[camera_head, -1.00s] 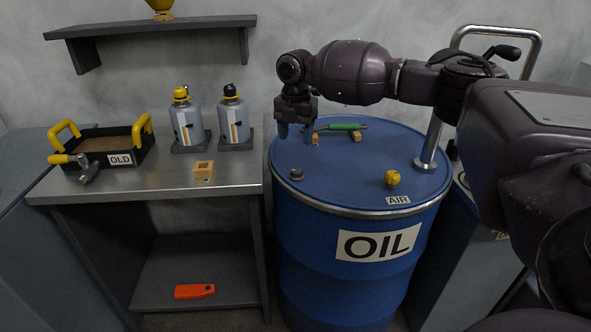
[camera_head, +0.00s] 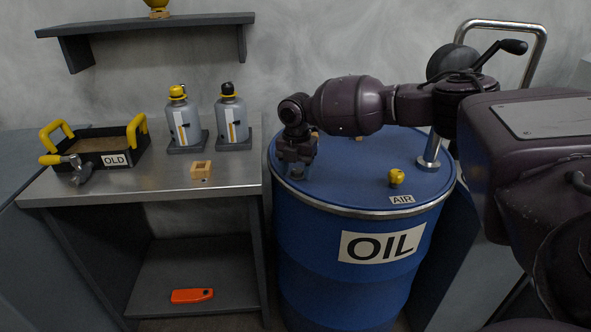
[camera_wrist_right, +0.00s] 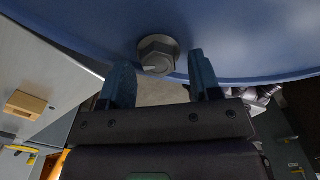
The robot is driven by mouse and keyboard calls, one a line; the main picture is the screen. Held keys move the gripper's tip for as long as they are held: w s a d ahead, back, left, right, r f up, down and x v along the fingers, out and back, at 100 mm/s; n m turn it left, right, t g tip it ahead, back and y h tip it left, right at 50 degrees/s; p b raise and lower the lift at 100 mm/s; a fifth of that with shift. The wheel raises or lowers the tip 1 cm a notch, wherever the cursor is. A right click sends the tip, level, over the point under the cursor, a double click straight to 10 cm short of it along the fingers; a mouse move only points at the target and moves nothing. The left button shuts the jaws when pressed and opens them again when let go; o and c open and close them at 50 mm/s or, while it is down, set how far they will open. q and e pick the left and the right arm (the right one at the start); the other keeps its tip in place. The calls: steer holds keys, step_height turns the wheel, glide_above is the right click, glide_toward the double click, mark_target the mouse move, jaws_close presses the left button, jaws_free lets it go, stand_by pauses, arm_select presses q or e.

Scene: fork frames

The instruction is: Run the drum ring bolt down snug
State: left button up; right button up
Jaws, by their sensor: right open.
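A grey hex-headed bolt (camera_wrist_right: 158,52) sits on the blue drum lid (camera_wrist_right: 85,22) close to its edge. In the right wrist view it lies between the fingertips of my open right gripper (camera_wrist_right: 161,62), with a gap visible on the right side; I cannot tell whether the left finger touches it. In the head view the right gripper (camera_head: 297,172) is low over the lid's left side and hides most of the bolt. The oil drum (camera_head: 345,240) has a silver ring (camera_head: 385,213) around its top. My left gripper is not in view.
A yellow fitting (camera_head: 396,177) stands on the lid near the AIR label (camera_head: 402,199). A chrome post (camera_head: 430,152) rises at the lid's right. The steel bench (camera_head: 150,177) at left holds a small wooden block (camera_head: 201,169), two bottles and the OLD tray.

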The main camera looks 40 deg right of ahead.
steer(key=shift+c, duration=0.4)
steer(key=c, duration=0.8)
steer(key=shift+c, duration=0.2)
steer(key=shift+r, duration=0.1)
